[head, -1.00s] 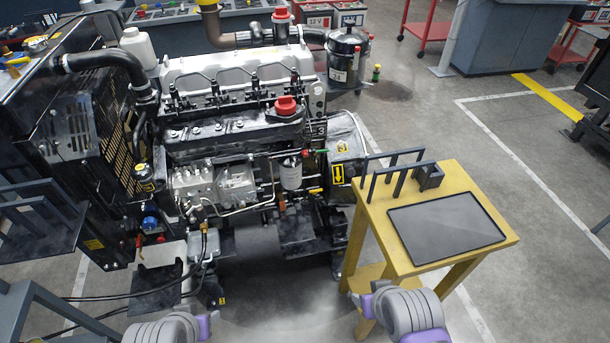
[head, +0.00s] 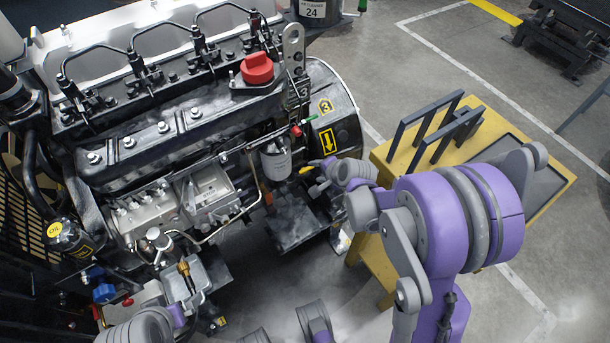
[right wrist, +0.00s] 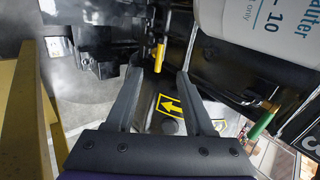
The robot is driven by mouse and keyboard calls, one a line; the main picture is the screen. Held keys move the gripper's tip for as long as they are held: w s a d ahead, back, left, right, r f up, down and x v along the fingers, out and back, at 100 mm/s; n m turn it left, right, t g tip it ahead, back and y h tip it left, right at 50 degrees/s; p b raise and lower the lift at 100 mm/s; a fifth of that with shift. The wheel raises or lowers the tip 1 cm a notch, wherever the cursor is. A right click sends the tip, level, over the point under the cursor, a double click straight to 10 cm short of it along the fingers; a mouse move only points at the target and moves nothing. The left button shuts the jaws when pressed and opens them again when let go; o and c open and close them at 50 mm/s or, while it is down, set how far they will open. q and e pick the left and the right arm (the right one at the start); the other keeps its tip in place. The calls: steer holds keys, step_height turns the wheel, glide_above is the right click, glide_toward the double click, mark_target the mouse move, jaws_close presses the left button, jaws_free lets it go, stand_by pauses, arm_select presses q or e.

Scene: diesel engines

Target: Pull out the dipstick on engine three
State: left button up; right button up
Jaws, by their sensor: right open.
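Engine three (head: 190,120) is a large engine marked with a 3 on its right end in the head view. The dipstick's yellow handle (head: 306,169) sticks out low on that side, right of the white filter (head: 276,160). My right gripper (head: 318,176) is just right of the handle. In the right wrist view, its two grey fingers (right wrist: 158,82) are spread and empty. The yellow handle (right wrist: 158,55) lies just beyond the fingertips, in line with the gap. The dipstick's shaft is hidden. My left gripper is not visible; only part of my left arm shows.
A yellow table (head: 385,150) with a dark rack (head: 435,130) stands right of the engine, partly behind my right arm. A green lever (right wrist: 262,124) and the printed filter (right wrist: 270,40) are close on the right in the right wrist view. Open floor lies beyond the table.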

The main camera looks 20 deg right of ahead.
mark_target(307, 170)
steer(key=shift+m, duration=0.3)
steer(key=x, duration=0.4)
steer(key=b+x, duration=0.1)
steer(key=x, duration=0.3)
steer(key=b+x, duration=0.1)
steer(key=x, duration=0.2)
steer(key=shift+w+d+f, duration=0.2)
steer(key=shift+d+f, duration=0.2)
jaws_close()
steer(key=shift+r, duration=0.1)
stand_by(0.5)
